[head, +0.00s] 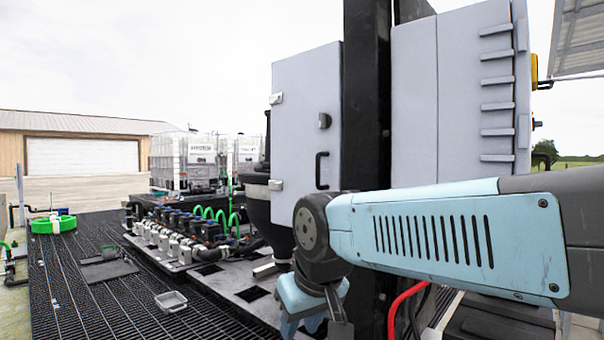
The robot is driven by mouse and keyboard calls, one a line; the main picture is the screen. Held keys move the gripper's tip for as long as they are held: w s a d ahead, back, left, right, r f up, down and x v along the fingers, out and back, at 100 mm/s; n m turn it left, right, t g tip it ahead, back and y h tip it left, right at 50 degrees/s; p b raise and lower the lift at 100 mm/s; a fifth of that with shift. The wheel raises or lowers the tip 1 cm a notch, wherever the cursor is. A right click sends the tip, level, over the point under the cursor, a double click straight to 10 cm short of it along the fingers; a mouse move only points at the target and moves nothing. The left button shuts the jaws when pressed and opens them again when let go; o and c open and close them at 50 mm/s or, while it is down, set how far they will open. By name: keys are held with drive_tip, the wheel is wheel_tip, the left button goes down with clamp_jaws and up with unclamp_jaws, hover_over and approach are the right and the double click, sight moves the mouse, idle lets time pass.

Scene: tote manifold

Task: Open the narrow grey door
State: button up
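The narrow grey door (300,110) is on a grey cabinet left of a black post and looks shut. It has a black D-shaped handle (321,170) low near its right edge, a dark round latch (324,120) above that, and hinges on its left edge. My gripper end (318,318) hangs low at the bottom edge of the head view, below the door and apart from the handle. It is partly cut off, so I cannot make out the fingertips or their opening.
A black post (366,100) stands right of the door. A wider grey cabinet (462,90) is beyond it, behind my arm. A pump manifold (190,225), white totes (180,160) and a small grey tray (171,301) are at left. The dark grated deck (75,270) has free room.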

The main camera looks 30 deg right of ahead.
drive_tip(key=w+d+r+n+g+h, duration=0.3)
drive_tip(key=w+d+r+n+h, duration=0.15)
drive_tip(key=n, duration=0.25)
drive_tip(key=n+h, duration=1.2)
drive_tip(key=h, duration=0.1)
approach(318, 182)
drive_tip(key=a+r, duration=0.3)
drive_tip(key=d, duration=0.4)
drive_tip(key=w+d, duration=0.1)
drive_tip(key=d, duration=0.4)
drive_tip(key=w+d, duration=0.1)
drive_tip(key=d, duration=0.3)
drive_tip(key=shift+w+d+f, duration=0.1)
drive_tip(key=shift+d+f, duration=0.05)
drive_tip(key=shift+f, duration=0.05)
drive_tip(key=shift+c, duration=0.3)
clamp_jaws()
